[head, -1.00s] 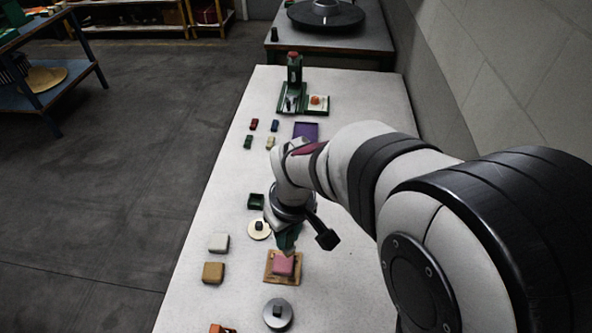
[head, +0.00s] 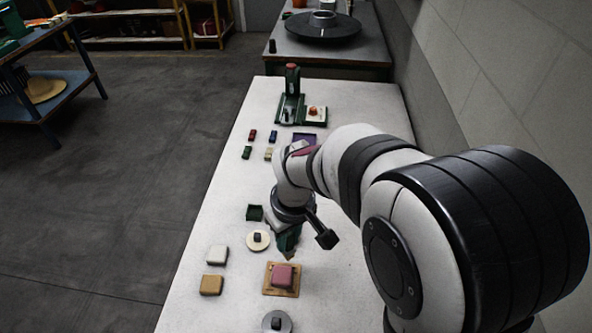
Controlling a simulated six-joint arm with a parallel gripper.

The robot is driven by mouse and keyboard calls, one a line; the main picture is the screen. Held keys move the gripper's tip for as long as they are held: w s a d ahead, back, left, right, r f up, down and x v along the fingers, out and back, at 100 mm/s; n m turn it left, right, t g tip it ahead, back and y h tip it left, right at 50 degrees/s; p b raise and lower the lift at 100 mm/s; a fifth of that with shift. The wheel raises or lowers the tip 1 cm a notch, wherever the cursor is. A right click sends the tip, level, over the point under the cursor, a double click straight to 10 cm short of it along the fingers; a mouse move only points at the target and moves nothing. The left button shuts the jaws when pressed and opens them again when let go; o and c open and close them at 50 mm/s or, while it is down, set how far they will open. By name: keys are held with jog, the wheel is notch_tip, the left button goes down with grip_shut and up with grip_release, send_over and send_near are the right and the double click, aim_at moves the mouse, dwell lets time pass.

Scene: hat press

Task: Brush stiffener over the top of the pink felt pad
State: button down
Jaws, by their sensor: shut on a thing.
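The pink felt pad (head: 283,276) lies on a tan board (head: 269,290) toward the near part of the white table. My gripper (head: 289,243) points down just behind the pad, partly hidden by my own wrist. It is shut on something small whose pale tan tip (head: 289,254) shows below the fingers. I cannot tell for certain that this is the brush. The tip is apart from the pad in the picture, and its height above the table is hard to judge.
A white block (head: 217,254) and a tan block (head: 211,285) lie left of the pad. A grey knobbed disc (head: 277,322) is in front. A green press (head: 292,95) stands far back.

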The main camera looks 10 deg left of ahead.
aim_at(289, 258)
jog(key=shift+f, duration=2.8)
notch_tip(289, 258, down, 2)
jog(key=shift+a+r, duration=0.1)
jog(key=shift+a, duration=1.5)
jog(key=shift+d, duration=1.45)
jog(key=shift+s+d, duration=0.15)
jog(key=shift+s, duration=0.85)
jog(key=shift+s+a, duration=0.15)
jog(key=shift+a, duration=1.45)
jog(key=shift+d, duration=1.25)
jog(key=shift+d+r, duration=0.15)
jog(key=shift+r, duration=0.55)
jog(key=shift+d+r, duration=0.15)
jog(key=shift+r, duration=3.05)
